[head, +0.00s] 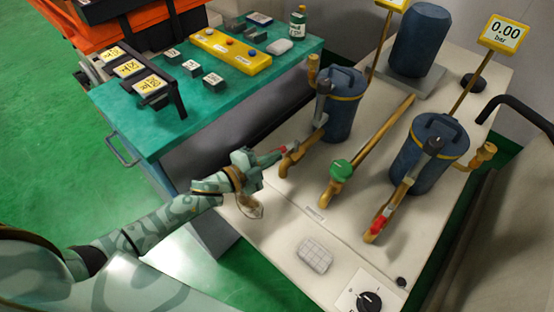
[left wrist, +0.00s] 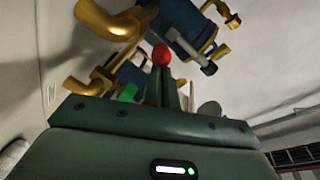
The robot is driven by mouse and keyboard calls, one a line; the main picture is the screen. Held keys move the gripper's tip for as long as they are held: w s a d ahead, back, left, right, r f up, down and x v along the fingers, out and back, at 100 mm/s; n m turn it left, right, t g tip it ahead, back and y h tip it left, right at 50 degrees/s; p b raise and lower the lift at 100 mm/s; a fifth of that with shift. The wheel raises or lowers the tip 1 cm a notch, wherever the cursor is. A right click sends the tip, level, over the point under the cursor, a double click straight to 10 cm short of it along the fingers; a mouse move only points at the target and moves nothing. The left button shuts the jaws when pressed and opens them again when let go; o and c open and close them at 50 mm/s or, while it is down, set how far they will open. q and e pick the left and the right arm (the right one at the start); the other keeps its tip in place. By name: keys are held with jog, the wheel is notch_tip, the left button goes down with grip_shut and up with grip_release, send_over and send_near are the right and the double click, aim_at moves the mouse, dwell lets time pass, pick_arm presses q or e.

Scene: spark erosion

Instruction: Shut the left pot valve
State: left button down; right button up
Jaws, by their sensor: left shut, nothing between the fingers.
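The left pot (head: 342,108) is a blue lidded vessel with a brass outlet pipe (head: 300,155). A small red handle end (head: 283,149) shows at its valve. My left gripper (head: 272,158) is shut and empty, its fingertips close beside this red end. In the left wrist view the red knob (left wrist: 161,55) appears just beyond the shut fingers (left wrist: 170,92); I cannot tell whether they touch. The rest of the lever is partly hidden by the gripper. My right gripper is not in view.
A green handwheel (head: 341,170) sits on a brass pipe right of the gripper. The right pot (head: 428,155) has a red-handled valve (head: 380,223). A teal bench (head: 150,128) stands left.

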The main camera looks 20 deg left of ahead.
pick_arm(q)
jog(key=w+a+m+g+h+b, duration=0.1)
jog(key=w+a+h, duration=0.1)
jog(key=w+a, duration=0.2)
jog(key=shift+w+a+m+b, duration=0.15)
jog(key=shift+a+m+b, duration=0.05)
jog(key=shift+m+b, duration=0.1)
dwell(0.5)
dwell(0.4)
jog(key=s+d+r+p, duration=0.2)
jog(key=s+r+p, duration=0.2)
jog(key=s+r, duration=0.2)
jog(key=s+d+r+p, duration=0.3)
jog(key=s+r+p, duration=0.1)
jog(key=s+r, duration=0.2)
jog(key=shift+s+d+r+p, duration=0.3)
jog(key=shift+s+r+p, duration=0.05)
jog(key=shift+r+p, duration=0.05)
